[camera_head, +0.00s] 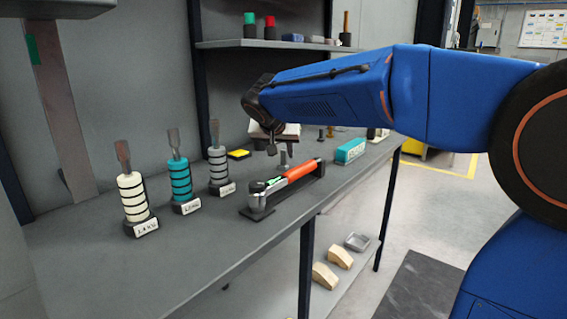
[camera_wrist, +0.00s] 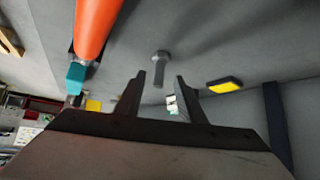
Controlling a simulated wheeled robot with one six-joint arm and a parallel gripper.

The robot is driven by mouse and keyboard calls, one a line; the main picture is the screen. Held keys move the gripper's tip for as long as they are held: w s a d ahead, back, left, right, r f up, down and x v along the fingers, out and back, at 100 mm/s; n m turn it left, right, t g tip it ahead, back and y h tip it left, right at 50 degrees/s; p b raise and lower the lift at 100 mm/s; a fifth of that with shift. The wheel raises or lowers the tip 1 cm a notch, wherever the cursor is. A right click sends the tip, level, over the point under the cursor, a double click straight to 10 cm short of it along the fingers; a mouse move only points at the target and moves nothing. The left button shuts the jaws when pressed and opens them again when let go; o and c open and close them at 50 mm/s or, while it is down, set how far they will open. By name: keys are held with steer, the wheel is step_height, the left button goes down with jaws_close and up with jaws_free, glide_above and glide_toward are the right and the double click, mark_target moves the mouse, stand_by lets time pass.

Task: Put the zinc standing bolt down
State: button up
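The zinc bolt (camera_head: 284,160) is light grey and stands upright on its head on the grey bench, behind the orange-handled wrench. In the wrist view the bolt (camera_wrist: 160,66) shows with its head on the bench and its shank pointing toward me. My gripper (camera_head: 273,144) is above and close to it. In the wrist view my gripper's fingers (camera_wrist: 161,78) are spread, one on each side of the shank's end. A gap shows between each finger and the bolt, so nothing is gripped.
Three ringed tools, white (camera_head: 133,196), teal (camera_head: 181,182) and grey (camera_head: 218,168), stand left. Other bolts (camera_head: 321,135) and a teal box (camera_head: 350,151) are to the right.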

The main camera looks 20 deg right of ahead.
mark_target(283, 154)
steer(key=shift+x, duration=2.7)
steer(key=shift+d+r, duration=0.1)
steer(key=shift+r, duration=0.05)
steer(key=shift+c, duration=0.2)
jaws_close()
